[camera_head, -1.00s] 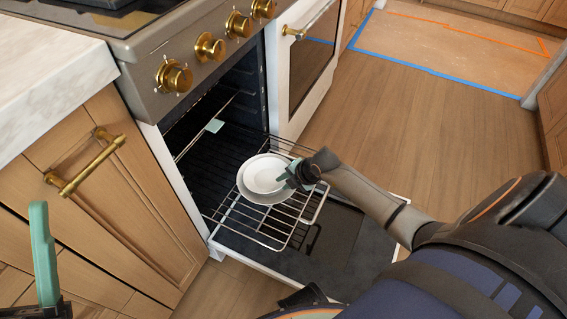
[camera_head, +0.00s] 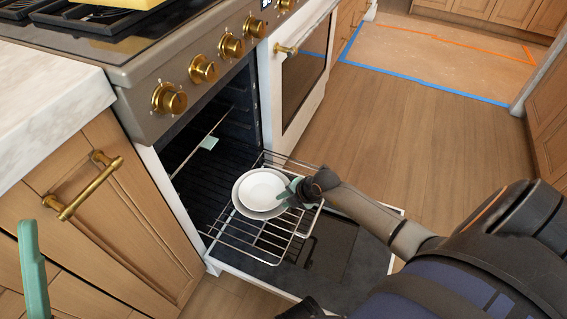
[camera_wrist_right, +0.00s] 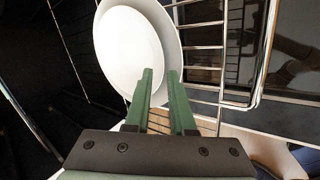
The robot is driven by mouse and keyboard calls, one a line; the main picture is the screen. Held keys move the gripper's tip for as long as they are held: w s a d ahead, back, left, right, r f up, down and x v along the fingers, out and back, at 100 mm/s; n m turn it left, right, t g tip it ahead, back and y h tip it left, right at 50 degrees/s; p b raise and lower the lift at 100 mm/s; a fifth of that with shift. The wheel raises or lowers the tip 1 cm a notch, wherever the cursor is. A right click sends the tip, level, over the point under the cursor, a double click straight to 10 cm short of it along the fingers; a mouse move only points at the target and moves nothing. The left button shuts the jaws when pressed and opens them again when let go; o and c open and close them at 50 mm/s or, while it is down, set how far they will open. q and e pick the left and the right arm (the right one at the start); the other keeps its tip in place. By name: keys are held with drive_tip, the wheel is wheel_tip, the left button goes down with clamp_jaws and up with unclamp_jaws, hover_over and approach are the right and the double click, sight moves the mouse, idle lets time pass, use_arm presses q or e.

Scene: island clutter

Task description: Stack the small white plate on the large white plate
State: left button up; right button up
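The small white plate (camera_head: 262,187) lies on the large white plate (camera_head: 244,208), a little off centre toward the back. The large plate's rim shows around it at the front and left. Both plates also show in the right wrist view, the small one (camera_wrist_right: 128,50) in front of the large one (camera_wrist_right: 172,40). My right gripper (camera_head: 288,193) is at the plates' right edge. In the wrist view its green fingers (camera_wrist_right: 160,75) stand apart, with the small plate's rim near the gap. One green finger of my left gripper (camera_head: 32,265) shows at the lower left; the other is out of view.
The plates sit on a pulled-out wire oven rack (camera_head: 245,240) above the lowered oven door (camera_head: 345,245). Gold knobs (camera_head: 170,99) line the stove front above. A wooden cabinet (camera_head: 125,210) stands at left. Floor (camera_head: 430,150) to the right is clear.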

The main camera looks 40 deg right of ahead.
drive_tip(key=shift+s+d+p, duration=0.3)
drive_tip(key=shift+s+p, duration=0.3)
drive_tip(key=shift+s, duration=0.25)
drive_tip(key=shift+s+d+p, duration=0.25)
drive_tip(key=shift+s+p, duration=0.35)
drive_tip(key=shift+s, duration=0.2)
idle(0.3)
drive_tip(key=o, duration=0.6)
drive_tip(key=shift+c, duration=0.2)
